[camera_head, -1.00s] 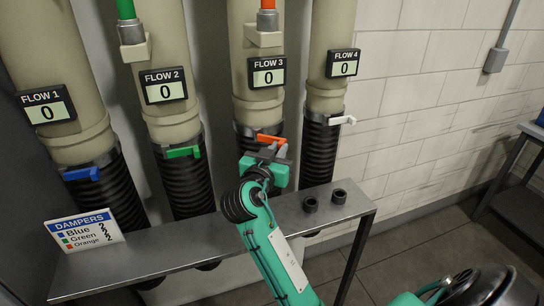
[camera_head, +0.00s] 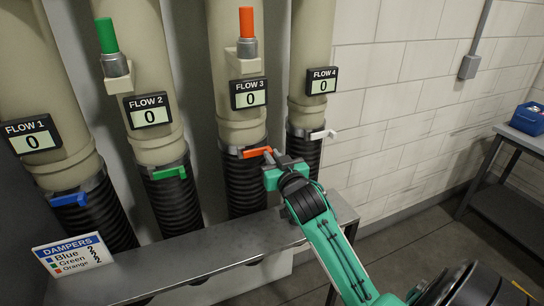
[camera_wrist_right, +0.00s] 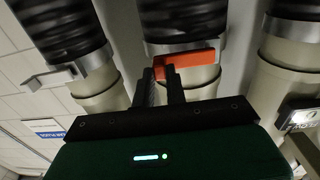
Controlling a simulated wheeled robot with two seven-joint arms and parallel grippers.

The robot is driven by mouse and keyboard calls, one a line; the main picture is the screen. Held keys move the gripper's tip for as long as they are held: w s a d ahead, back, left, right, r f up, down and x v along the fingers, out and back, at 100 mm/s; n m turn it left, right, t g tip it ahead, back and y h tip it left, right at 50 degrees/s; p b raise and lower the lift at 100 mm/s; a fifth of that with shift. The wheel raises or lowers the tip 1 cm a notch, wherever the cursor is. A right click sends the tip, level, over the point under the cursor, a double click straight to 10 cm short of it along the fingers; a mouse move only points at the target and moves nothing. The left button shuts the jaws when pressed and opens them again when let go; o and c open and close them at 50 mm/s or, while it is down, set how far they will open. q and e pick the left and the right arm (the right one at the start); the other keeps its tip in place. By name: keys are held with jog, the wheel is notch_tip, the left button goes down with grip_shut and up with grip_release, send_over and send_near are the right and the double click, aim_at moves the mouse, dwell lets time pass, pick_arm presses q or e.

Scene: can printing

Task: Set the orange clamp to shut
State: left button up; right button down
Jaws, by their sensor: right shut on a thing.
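The orange clamp (camera_head: 255,152) is a flat lever on the metal collar of the third pipe, under the FLOW 3 display. My right gripper (camera_head: 271,158) is at the right end of the orange lever, with its arm reaching up from the lower right. In the right wrist view the orange clamp (camera_wrist_right: 190,60) lies across the collar, and my right gripper's dark fingers (camera_wrist_right: 165,82) are closed on one end of it. The fingertips partly hide that end. My left gripper is not in view.
A blue clamp (camera_head: 68,199), a green clamp (camera_head: 169,172) and a white clamp (camera_head: 323,134) sit on the neighbouring pipes. A metal shelf (camera_head: 215,258) with a DAMPERS sign (camera_head: 74,255) runs in front. A side table (camera_head: 510,205) holds a blue box (camera_head: 528,118).

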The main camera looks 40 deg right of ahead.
jog(key=shift+w+d+r+n+y, duration=0.1)
jog(key=shift+d+n+y, duration=0.15)
jog(key=shift+y, duration=0.25)
jog(key=c, duration=1.6)
grip_release()
jog(key=shift+o, duration=0.8)
jog(key=shift+w, duration=0.1)
jog(key=shift+a, duration=0.1)
jog(key=b+v, duration=0.1)
jog(key=v, duration=1.2)
jog(key=shift+s, duration=0.4)
